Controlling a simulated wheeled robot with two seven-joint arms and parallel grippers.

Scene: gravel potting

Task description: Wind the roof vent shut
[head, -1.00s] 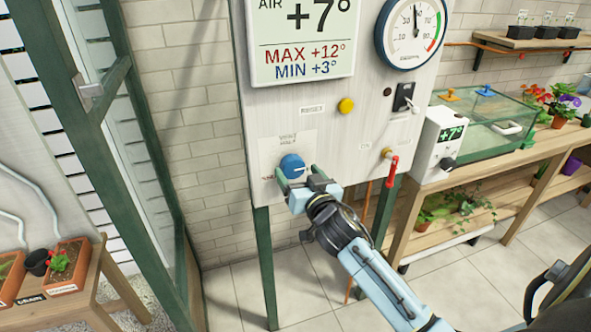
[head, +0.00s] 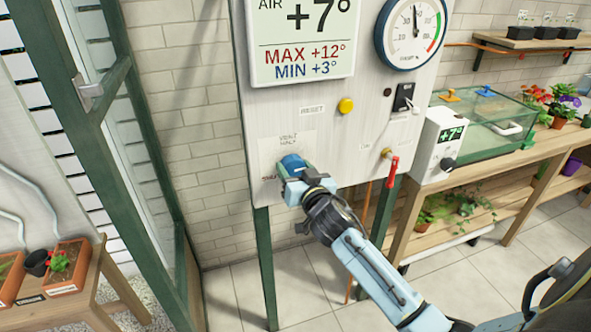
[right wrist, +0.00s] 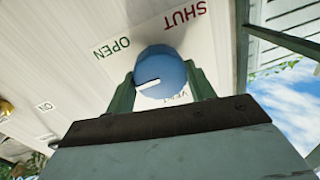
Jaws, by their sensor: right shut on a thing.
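The blue vent knob (head: 291,163) sits low on the white panel (head: 350,130), under a small "VENT HALF" label. My right gripper (head: 295,178) reaches it from the lower right and is shut on it. In the right wrist view the blue knob (right wrist: 160,72) lies between the two green fingers of my right gripper (right wrist: 162,90). A short white pointer line on the knob faces left there. The words "OPEN" and "SHUT" are printed on the panel around the knob. My left gripper is not in view.
A yellow button (head: 346,105) is above and right of the knob. A red-handled tap (head: 392,170) is to the right. A white thermostat box (head: 443,143) stands on the wooden bench beside a glass case (head: 480,120). A green-framed door (head: 120,120) is at left.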

